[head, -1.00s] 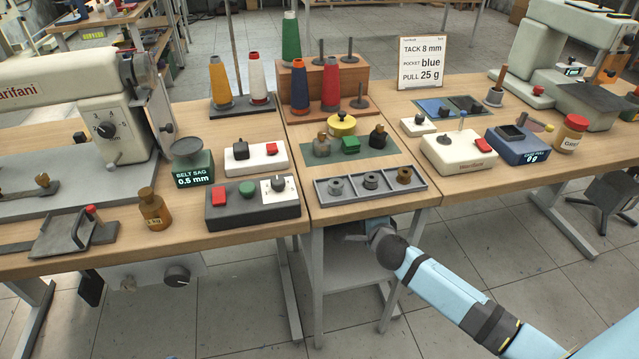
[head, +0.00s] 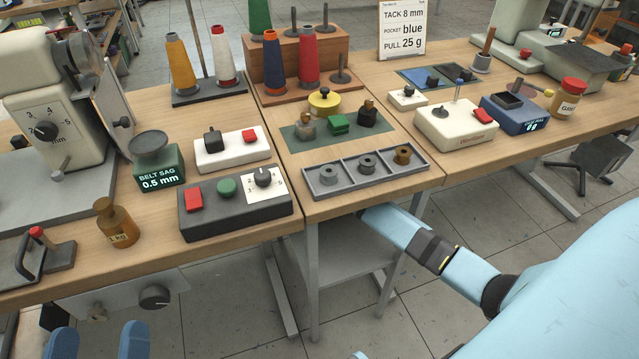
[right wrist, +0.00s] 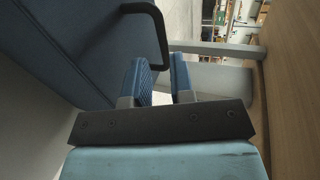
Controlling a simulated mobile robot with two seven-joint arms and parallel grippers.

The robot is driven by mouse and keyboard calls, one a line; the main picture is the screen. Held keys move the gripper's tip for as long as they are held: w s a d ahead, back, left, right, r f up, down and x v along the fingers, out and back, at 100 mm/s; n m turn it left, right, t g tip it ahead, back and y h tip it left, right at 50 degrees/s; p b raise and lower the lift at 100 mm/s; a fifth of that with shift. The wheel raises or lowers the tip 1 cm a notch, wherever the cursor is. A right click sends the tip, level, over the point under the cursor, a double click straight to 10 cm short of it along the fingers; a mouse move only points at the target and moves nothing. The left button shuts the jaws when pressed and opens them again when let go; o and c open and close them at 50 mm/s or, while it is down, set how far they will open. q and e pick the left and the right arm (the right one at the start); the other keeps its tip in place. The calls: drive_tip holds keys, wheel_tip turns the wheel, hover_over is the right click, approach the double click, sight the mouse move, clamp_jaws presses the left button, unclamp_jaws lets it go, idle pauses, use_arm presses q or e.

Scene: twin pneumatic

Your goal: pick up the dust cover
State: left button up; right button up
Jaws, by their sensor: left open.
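No thing in the head view can be surely told as the dust cover. In the right wrist view, a large dark blue-grey body (right wrist: 55,45) with a black bar handle (right wrist: 158,30) fills the upper left; I cannot tell whether this is the dust cover. My right gripper (right wrist: 161,78) shows two blue fingers with a gap between them, close to this body and the handle, with nothing seen between them. In the head view the right hand is hidden under the table. My left gripper (head: 98,342) is open and empty at the lower left, below the table's front edge.
The wooden table (head: 365,196) overhangs a grey shelf (head: 345,255) and metal legs. On it stand thread cones, a grey three-pocket tray (head: 318,192), a switch box (head: 230,218), and a brass weight (head: 116,225) near the front edge.

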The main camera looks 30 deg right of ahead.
drive_tip(key=b+x, duration=0.3)
drive_tip(key=x, duration=0.2)
drive_tip(key=shift+w, duration=0.15)
use_arm(q)
drive_tip(key=f, duration=0.1)
drive_tip(key=f+g, duration=0.1)
drive_tip(key=f, duration=0.1)
drive_tip(key=f+g, duration=0.1)
drive_tip(key=shift+w+d+f, duration=0.2)
drive_tip(key=shift+d+f, duration=0.05)
drive_tip(key=shift+f, duration=0.1)
use_arm(e)
drive_tip(key=shift+r, duration=0.1)
clamp_jaws()
